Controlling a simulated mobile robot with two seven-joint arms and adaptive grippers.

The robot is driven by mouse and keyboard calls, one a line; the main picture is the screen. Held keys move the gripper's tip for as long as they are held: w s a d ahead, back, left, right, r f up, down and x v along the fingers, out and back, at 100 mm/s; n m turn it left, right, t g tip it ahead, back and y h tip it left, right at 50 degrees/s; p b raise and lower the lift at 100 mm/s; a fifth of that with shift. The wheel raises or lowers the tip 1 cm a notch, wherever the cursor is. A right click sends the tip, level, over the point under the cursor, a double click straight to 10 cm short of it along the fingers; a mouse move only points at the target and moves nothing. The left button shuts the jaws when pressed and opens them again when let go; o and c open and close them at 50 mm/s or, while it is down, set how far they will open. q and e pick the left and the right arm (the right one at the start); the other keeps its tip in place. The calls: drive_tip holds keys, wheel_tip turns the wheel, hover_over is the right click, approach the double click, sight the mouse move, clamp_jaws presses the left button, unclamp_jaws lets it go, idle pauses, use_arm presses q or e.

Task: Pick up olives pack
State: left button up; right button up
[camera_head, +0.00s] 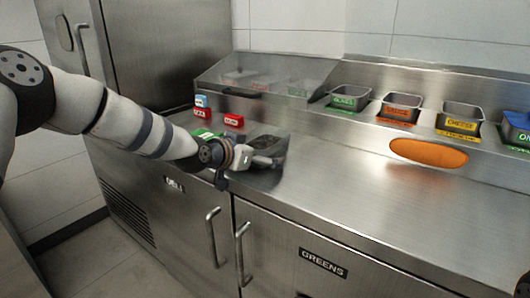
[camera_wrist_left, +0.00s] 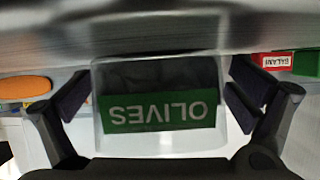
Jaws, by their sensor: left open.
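The olives pack (camera_wrist_left: 160,95) is a clear pack with dark contents and a green label reading OLIVES, upside down in the left wrist view. It sits between the two fingers of my left gripper (camera_wrist_left: 160,105), with a visible gap on each side. In the head view the dark pack (camera_head: 268,141) is on the steel counter, partly hidden by my left gripper (camera_head: 265,160). The gripper is open at the pack's near side.
Small red packs (camera_head: 233,121), a blue one (camera_head: 201,100) and a green one (camera_head: 205,133) lie left of the pack. Behind is a clear-covered bin section (camera_head: 265,75). Steel tubs (camera_head: 402,106) line the back right. An orange oval (camera_head: 428,152) is at right. The front counter is clear.

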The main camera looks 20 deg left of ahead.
use_arm(q)
drive_tip(key=shift+r, duration=0.15)
drive_tip(key=c, duration=1.4)
